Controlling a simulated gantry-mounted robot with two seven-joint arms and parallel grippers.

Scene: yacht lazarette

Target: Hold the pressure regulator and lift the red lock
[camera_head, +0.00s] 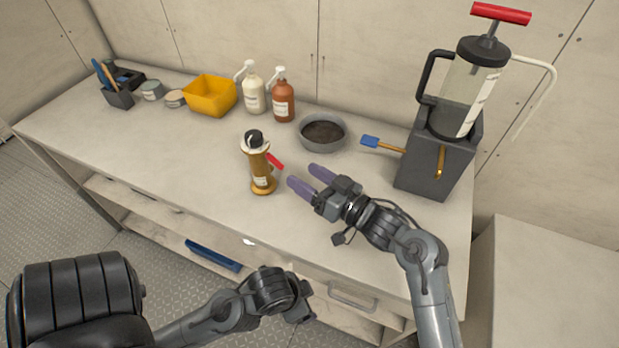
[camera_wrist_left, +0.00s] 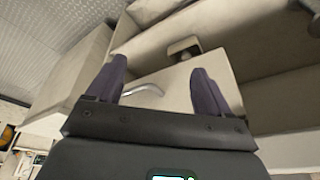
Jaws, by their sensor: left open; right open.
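The pressure regulator (camera_head: 261,176) stands upright on the workbench, with a brass body, a cream collar and a black knob on top. The red lock (camera_head: 276,162) is a small red lever sticking out from its right side, sloping down to the right. My right gripper (camera_head: 305,176) is open and empty, just right of the regulator, its purple fingers pointing toward it and apart from it. My left gripper (camera_wrist_left: 157,85) is open and empty in the left wrist view, in front of the cabinet and drawer fronts. In the head view its fingers are hidden below the bench's front edge.
A grey bowl (camera_head: 323,132) with dark contents sits behind my right gripper. Two pump bottles (camera_head: 283,102), a yellow bin (camera_head: 209,95) and small tins line the back. The bench (camera_head: 190,160) left of the regulator is clear.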

